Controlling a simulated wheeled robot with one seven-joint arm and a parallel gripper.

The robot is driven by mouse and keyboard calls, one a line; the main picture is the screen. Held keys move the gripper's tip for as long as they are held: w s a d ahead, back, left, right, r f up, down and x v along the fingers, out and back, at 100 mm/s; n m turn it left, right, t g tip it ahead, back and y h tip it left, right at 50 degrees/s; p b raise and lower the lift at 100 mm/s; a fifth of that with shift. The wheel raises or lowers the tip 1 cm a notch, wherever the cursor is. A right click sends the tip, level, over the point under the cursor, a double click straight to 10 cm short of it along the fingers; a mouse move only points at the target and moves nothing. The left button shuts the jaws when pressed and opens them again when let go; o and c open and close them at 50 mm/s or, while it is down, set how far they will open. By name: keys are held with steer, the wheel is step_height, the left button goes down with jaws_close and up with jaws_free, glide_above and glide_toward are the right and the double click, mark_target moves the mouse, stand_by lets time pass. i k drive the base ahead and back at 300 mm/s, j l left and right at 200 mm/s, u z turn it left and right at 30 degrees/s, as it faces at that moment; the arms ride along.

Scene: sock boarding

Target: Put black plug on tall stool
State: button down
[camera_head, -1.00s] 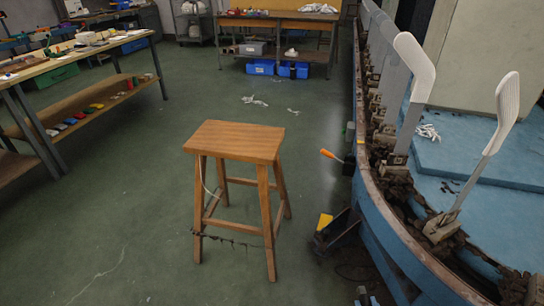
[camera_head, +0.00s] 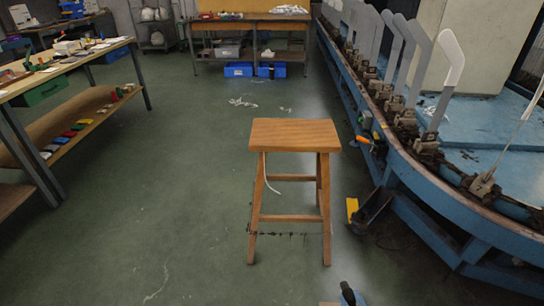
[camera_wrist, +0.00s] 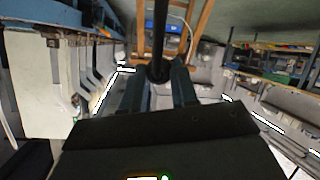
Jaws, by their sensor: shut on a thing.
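The tall stool (camera_head: 293,133) stands upright on the green floor, with a flat wooden seat and splayed wooden legs. A white cord hangs at its left side under the seat, and its seat top is bare. Its wooden legs also show at the top of the wrist view (camera_wrist: 203,28). My gripper (camera_wrist: 160,85) is shut on the black plug (camera_wrist: 158,71), a dark round end between the fingertips with a dark shaft or cord running up from it. In the head view the plug (camera_head: 347,290) shows at the bottom edge, nearer to me than the stool and apart from it.
The blue curved machine (camera_head: 440,185) with upright grey and white sock boards runs along the right. A yellow and black pedal (camera_head: 353,208) sits on the floor right of the stool. A workbench (camera_head: 70,70) stands at left. The floor left of the stool is clear.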

mark_target(292, 131)
steer(key=i+j, duration=0.1)
steer(key=j, duration=0.4)
steer(key=i+j+z, duration=0.1)
steer(key=j, duration=0.35)
steer(key=i+j, duration=0.1)
steer(key=j, duration=0.4)
steer(key=j+z, duration=0.1)
steer(key=j, duration=0.4)
steer(key=i+j, duration=0.3)
steer(key=i, duration=0.2)
steer(key=i+j+z, duration=0.1)
steer(key=i+j, duration=0.25)
steer(key=i, duration=0.15)
